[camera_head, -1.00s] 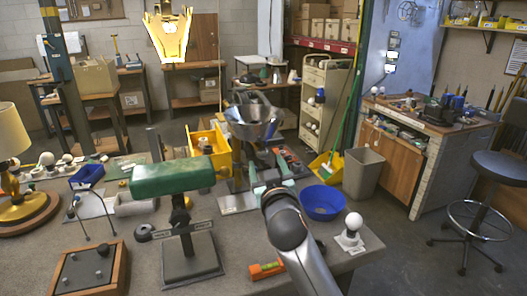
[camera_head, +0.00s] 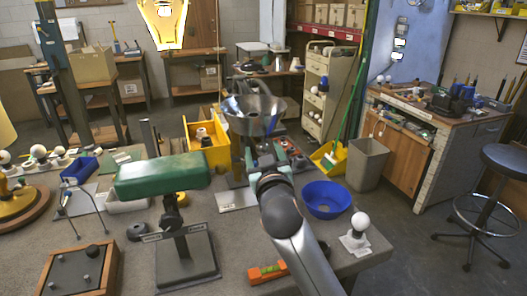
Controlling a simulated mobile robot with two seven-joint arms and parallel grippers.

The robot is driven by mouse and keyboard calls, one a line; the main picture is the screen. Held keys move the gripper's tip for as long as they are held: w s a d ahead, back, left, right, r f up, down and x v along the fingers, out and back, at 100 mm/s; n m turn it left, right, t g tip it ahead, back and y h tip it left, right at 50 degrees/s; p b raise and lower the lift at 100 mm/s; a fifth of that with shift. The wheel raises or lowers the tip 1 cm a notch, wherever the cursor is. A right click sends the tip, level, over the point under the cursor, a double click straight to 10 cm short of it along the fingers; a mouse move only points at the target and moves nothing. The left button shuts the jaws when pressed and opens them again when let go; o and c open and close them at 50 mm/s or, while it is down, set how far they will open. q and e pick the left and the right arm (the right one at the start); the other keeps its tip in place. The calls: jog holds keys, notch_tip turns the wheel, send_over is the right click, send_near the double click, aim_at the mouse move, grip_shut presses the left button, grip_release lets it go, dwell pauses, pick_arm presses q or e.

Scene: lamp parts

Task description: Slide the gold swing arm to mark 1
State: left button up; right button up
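My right arm comes in from the bottom, and its gripper (camera_head: 264,157) is at the stand under a silver bowl-shaped lamp shade (camera_head: 254,122). The gripper's fingertips are small and overlap the stand, so I cannot tell whether they are open or touch anything. I cannot make out a gold swing arm or a mark 1 clearly; the area behind my gripper is partly hidden. A green-shaded lamp (camera_head: 161,174) stands on a dark square base to the left. A gold lamp base (camera_head: 24,205) is at the far left. My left gripper is not in view.
A blue bowl (camera_head: 326,199) and a white bulb on a stand (camera_head: 357,232) are right of my arm. An orange level (camera_head: 267,272) lies left of it. A yellow bin (camera_head: 208,151) is behind the green lamp. A wooden box (camera_head: 81,270) sits front left.

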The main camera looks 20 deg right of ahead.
grip_shut()
dwell(0.3)
dwell(0.9)
